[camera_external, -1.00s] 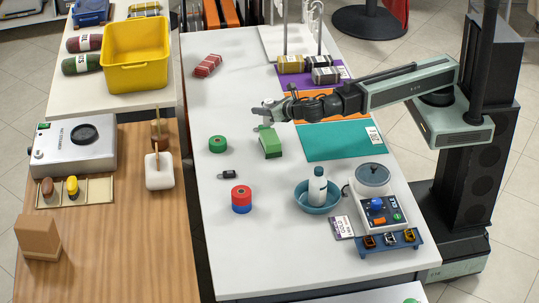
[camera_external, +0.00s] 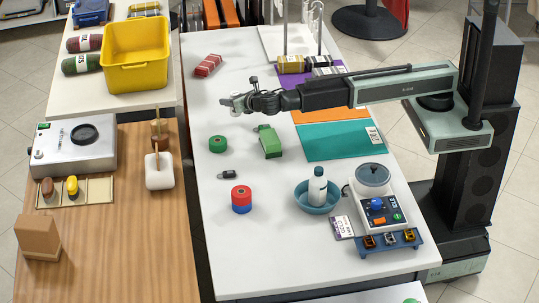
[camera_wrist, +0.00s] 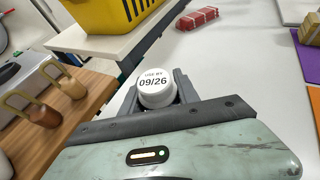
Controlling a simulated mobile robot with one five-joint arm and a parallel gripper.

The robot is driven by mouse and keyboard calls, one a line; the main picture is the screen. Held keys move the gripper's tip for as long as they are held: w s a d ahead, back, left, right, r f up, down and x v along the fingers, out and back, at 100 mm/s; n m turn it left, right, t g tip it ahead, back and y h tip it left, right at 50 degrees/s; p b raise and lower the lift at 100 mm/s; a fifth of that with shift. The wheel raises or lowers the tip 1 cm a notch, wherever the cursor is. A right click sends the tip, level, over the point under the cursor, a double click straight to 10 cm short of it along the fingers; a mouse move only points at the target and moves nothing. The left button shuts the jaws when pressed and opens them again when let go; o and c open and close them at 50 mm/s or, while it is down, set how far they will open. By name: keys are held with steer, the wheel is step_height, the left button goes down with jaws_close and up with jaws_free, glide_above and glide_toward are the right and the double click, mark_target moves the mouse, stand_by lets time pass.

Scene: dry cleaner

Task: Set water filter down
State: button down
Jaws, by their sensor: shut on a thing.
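My gripper (camera_external: 240,103) is held out over the white table, at the end of the arm reaching in from the right. In the wrist view, my gripper (camera_wrist: 158,98) is shut on a white round-topped piece, the water filter (camera_wrist: 157,82), with a label reading "USE BY 09/26". Its lower part is hidden by the jaws and my wrist. In the external view the filter is too small and covered to make out clearly. The gripper appears above the table, behind the green tape roll (camera_external: 218,144); its exact height is hard to tell.
A green block-like thing (camera_external: 270,146) and a teal mat (camera_external: 335,142) lie right of the roll. A red packet (camera_external: 207,66) lies farther back. A yellow bin (camera_external: 137,72) stands on the left side table. White tabletop around the gripper is clear.

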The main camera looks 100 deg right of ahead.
steer(key=shift+w+d+f, duration=0.1)
steer(key=shift+w+d, duration=0.05)
steer(key=shift+w, duration=1)
step_height(320, 180, down, 4)
steer(key=b, duration=0.4)
steer(key=shift+r, duration=0.25)
steer(key=shift+f, duration=0.2)
steer(key=c, duration=0.9)
jaws_free()
steer(key=shift+r, duration=0.1)
